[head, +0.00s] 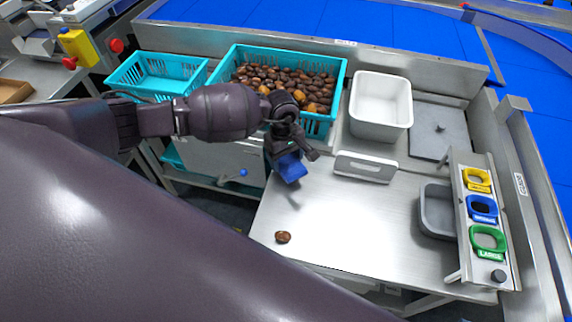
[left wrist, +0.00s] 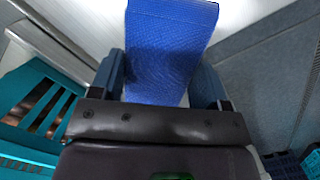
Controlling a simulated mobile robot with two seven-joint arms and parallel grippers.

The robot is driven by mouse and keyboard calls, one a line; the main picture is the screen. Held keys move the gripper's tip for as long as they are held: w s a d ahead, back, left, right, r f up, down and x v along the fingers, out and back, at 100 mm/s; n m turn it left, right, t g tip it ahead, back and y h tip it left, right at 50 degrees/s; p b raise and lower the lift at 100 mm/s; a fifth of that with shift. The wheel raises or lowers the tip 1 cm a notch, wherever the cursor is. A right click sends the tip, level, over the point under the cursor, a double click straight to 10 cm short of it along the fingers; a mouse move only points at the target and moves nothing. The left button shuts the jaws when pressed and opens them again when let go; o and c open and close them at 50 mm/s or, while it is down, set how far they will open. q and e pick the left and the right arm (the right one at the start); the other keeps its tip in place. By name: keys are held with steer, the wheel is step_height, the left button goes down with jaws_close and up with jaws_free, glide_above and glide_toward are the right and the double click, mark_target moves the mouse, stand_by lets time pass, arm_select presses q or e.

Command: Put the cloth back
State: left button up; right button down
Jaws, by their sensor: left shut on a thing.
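A blue cloth (head: 290,167) hangs from my left gripper (head: 289,153), which is shut on it above the left edge of the steel table. In the left wrist view the cloth (left wrist: 168,50) sticks out between the two fingers of the gripper (left wrist: 162,85), with a flat, textured face. My right gripper does not show in either view.
A teal crate (head: 340,88) full of dates and an empty-looking teal crate (head: 120,75) stand behind. A white bin (head: 381,103), a white holder (head: 365,167), a grey tray (head: 437,210) and a grading rack (head: 482,215) are on the table. One date (head: 283,237) lies near the front.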

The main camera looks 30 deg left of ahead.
mark_target(285, 158)
arm_select(q)
step_height(285, 158, down, 4)
steer(key=shift+r, duration=0.25)
steer(key=shift+f, duration=0.25)
steer(key=o, duration=0.4)
steer(key=shift+b, duration=0.3)
steer(key=o, duration=0.4)
steer(key=shift+o, duration=0.2)
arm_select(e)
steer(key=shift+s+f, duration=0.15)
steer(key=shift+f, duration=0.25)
arm_select(q)
steer(key=shift+r, duration=0.4)
steer(key=r, duration=0.7)
steer(key=a+r, duration=0.1)
steer(key=r, duration=0.2)
steer(key=shift+w+a+r, duration=0.1)
steer(key=shift+w+r, duration=0.25)
steer(key=shift+r, duration=0.35)
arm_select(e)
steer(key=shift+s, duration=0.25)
